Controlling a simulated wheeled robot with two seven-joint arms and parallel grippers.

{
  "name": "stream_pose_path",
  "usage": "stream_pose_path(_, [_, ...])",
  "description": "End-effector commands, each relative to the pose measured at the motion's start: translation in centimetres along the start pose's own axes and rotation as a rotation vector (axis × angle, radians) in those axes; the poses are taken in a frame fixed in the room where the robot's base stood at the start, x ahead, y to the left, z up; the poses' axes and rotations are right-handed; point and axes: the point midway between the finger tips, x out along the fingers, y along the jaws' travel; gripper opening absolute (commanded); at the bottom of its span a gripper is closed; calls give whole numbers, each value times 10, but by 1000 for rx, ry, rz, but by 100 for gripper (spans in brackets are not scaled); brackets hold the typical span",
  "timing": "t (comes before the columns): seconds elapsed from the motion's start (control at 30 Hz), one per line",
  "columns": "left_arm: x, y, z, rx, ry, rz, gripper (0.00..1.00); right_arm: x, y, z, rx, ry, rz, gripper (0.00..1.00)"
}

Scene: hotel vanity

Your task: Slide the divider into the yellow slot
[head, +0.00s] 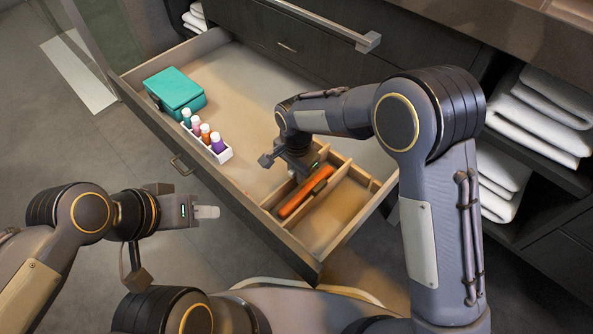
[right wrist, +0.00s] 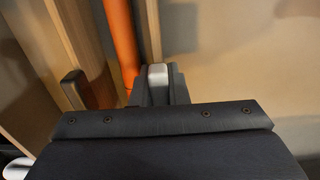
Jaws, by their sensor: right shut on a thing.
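My right gripper (head: 300,166) reaches down into the open drawer at its divided end. In the right wrist view its fingers (right wrist: 157,78) are shut on a thin wooden board, which appears to be the divider (right wrist: 150,25). A long orange object (head: 303,194) lies close beside the board in a compartment; it also shows in the right wrist view (right wrist: 121,40). I cannot make out a yellow slot, and the arm hides part of this area. My left gripper (head: 207,212) is outside the drawer, near its front, and its fingers look together.
The open drawer (head: 232,196) holds a teal box (head: 175,90) and a white tray (head: 222,156) of several small bottles at its left. The drawer floor (head: 245,88) behind is bare. Folded white towels (head: 545,105) lie on shelves at right.

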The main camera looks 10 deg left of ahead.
Motion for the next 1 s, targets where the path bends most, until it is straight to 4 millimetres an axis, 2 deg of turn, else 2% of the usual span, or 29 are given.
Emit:
stream_pose_path(0.03, [0, 0, 0, 0, 0, 0, 36, 0, 0, 0, 0, 0, -1, 18])
stream_pose_path(0.2, [0, 0, 0, 0, 0, 0, 36, 0, 0, 0, 0, 0, -1, 40])
stream_pose_path(0.43, [0, 0, 0, 0, 0, 0, 36, 0, 0, 0, 0, 0, 0, 40])
stream_pose_path(0.53, [-3, 1, -1, 0, 0, 0, 36, -6, 0, 0, 0, 0, -1, 40])
stream_pose_path(0.83, [-22, 10, -11, 0, 0, 0, 36, -57, -1, 0, 0, 2, -3, 40])
stream_pose_path(1.0, [-28, 13, -14, 0, 0, 0, 36, -75, 0, 0, 0, 0, -1, 40])
